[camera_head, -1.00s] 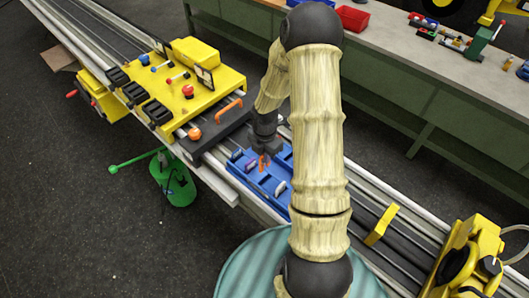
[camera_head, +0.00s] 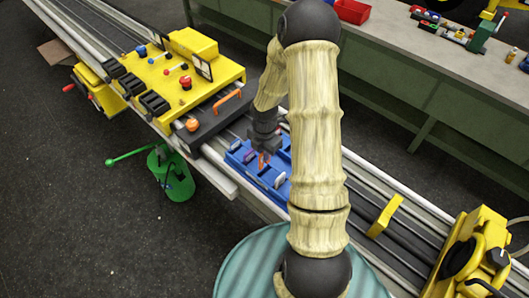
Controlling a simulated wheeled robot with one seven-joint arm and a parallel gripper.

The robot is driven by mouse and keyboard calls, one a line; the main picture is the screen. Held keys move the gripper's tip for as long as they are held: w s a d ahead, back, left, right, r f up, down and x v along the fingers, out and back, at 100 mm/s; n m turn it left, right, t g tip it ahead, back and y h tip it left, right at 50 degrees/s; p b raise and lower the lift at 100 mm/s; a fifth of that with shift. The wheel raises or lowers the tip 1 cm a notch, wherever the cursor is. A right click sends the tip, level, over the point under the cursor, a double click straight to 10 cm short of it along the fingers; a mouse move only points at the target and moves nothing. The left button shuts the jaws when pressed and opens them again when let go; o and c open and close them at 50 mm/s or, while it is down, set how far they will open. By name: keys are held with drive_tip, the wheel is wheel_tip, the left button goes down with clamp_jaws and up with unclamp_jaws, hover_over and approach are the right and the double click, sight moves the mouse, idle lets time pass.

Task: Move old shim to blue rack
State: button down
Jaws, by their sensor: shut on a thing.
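The blue rack (camera_head: 269,178) lies on the rails just left of my upright arm, and its right part is hidden behind that arm. My gripper (camera_head: 264,151) points down over the rack. It is shut on a small orange piece (camera_head: 264,158), which looks like the old shim. The piece is at or just above the rack; I cannot tell whether it is seated in a slot. A purple piece (camera_head: 249,156) and a whitish piece (camera_head: 280,181) are in the rack beside it. The fingertips are small and dark in this view.
A yellow control box (camera_head: 180,80) with levers and a dark plate with an orange handle (camera_head: 227,103) stand left of the rack. A yellow bracket (camera_head: 385,216) is on the rails to the right. A green bench (camera_head: 400,90) runs behind.

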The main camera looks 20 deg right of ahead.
drive_tip(key=shift+f+b, duration=0.65)
drive_tip(key=shift+f, duration=0.3)
drive_tip(key=shift+f, duration=0.3)
idle(0.4)
drive_tip(key=shift+f+b, duration=0.9)
drive_tip(key=shift+f, duration=0.55)
drive_tip(key=shift+s+f, duration=0.1)
drive_tip(key=shift+f, duration=0.1)
drive_tip(key=c, duration=1.5)
unclamp_jaws()
wheel_tip(320, 180, up, 17)
drive_tip(key=shift+r+b, duration=0.2)
drive_tip(key=shift+b, duration=0.5)
